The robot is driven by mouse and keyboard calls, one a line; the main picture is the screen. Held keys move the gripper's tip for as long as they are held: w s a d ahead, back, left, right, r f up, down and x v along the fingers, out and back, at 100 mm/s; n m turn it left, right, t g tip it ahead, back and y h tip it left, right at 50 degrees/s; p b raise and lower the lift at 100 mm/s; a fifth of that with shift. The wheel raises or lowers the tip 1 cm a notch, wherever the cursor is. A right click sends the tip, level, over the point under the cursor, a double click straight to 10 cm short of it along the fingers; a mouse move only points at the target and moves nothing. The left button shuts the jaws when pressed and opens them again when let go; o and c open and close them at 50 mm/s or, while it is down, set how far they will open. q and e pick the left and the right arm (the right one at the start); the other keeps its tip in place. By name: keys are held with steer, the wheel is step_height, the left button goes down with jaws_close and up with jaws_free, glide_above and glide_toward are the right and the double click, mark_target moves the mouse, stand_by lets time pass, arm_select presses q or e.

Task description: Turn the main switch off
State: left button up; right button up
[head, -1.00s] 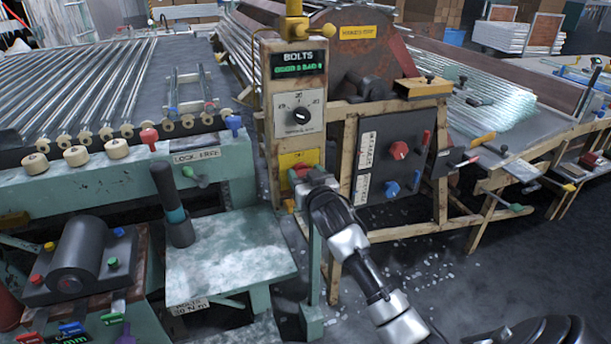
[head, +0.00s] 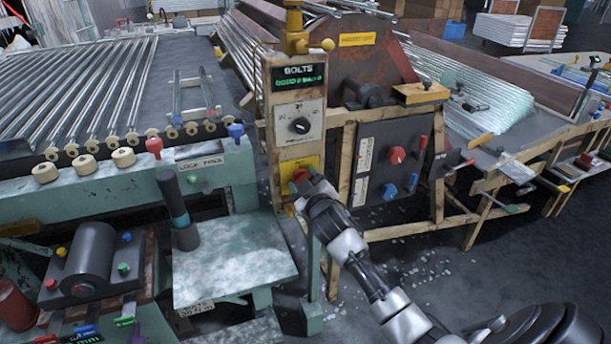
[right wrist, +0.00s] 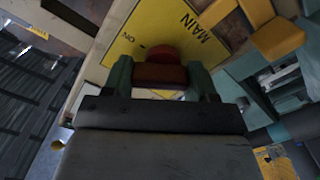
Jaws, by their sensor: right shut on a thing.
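The main switch is a red knob (right wrist: 160,72) on a yellow plate (right wrist: 205,40) marked "MAIN" and "ON". In the head view the red knob (head: 300,174) sits low on the upright panel under the "BOLTS" display, partly hidden by my right gripper. My right gripper (right wrist: 161,78) is shut on the knob, with one green finger on each side of its red bar. It also shows at the panel in the head view (head: 304,188). The rest of the plate's lettering is hidden or too dark to read. My left gripper is not in view.
A dial panel (head: 299,124) is above the switch. A dark control box (head: 388,160) with red and blue knobs stands close on the right. A pale green bench (head: 235,268) with an upright dark handle (head: 172,198) is at the left. Glass bits litter the floor.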

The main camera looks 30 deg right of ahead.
steer(key=n+p, duration=0.1)
steer(key=n, duration=0.2)
steer(key=shift+r, duration=0.15)
steer(key=shift+n, duration=0.4)
steer(key=n+p, duration=0.1)
steer(key=n, duration=0.2)
steer(key=shift+a+n, duration=0.1)
steer(key=shift+n, duration=0.2)
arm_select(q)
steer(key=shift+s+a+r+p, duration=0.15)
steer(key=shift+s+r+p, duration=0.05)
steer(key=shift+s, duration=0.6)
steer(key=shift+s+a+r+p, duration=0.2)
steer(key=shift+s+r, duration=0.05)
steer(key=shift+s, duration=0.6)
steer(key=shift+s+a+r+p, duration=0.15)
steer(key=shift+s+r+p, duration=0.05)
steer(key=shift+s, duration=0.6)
arm_select(e)
steer(key=shift+n, duration=1.8)
steer(key=o, duration=0.9)
steer(key=shift+w+a, duration=0.1)
steer(key=v, duration=1.1)
